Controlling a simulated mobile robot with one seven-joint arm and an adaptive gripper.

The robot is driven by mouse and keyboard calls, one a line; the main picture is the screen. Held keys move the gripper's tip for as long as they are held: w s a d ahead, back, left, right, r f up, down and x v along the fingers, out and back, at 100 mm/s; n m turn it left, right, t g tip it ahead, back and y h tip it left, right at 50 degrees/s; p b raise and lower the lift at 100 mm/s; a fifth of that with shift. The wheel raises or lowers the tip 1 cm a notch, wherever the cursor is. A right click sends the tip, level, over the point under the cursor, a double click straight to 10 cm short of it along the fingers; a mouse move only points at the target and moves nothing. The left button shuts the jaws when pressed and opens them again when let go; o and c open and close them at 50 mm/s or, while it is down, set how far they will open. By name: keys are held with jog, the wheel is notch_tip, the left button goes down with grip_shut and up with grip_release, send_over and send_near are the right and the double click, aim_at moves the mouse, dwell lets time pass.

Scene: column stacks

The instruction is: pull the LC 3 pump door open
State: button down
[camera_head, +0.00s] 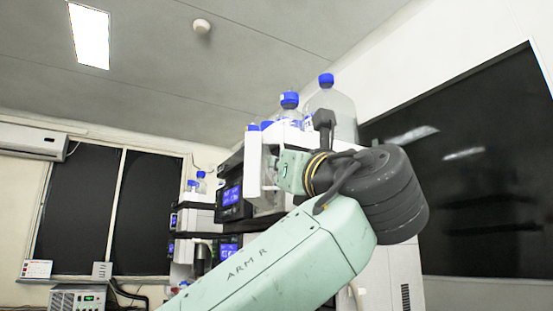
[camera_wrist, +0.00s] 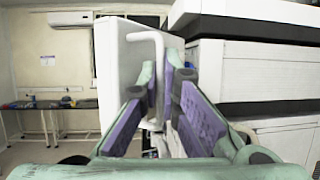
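In the wrist view, a white door panel (camera_wrist: 112,70) stands out at the left of the equipment stack. It carries a white bent bar handle (camera_wrist: 146,36) with a vertical part running down. My gripper (camera_wrist: 160,78) has one purple-padded finger on each side of this vertical bar, with only a narrow gap at the tips, and looks shut on it. In the head view, my gripper (camera_head: 278,168) is beside a white upright panel (camera_head: 254,165) at the stack's front. My wrist hides part of the stack.
Bottles with blue caps (camera_head: 335,104) stand on the stack. A neighbouring stack (camera_head: 198,217) with blue screens is at the left. A dark wall panel (camera_head: 480,165) is at the right. In the wrist view, a table (camera_wrist: 50,105) lies far left, with open floor before it.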

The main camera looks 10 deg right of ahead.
dwell(0.4)
jog(key=c, duration=2.1)
grip_release()
jog(key=shift+o, duration=0.2)
jog(key=v, duration=0.7)
jog(key=shift+s, duration=0.2)
jog(key=shift+d, duration=0.15)
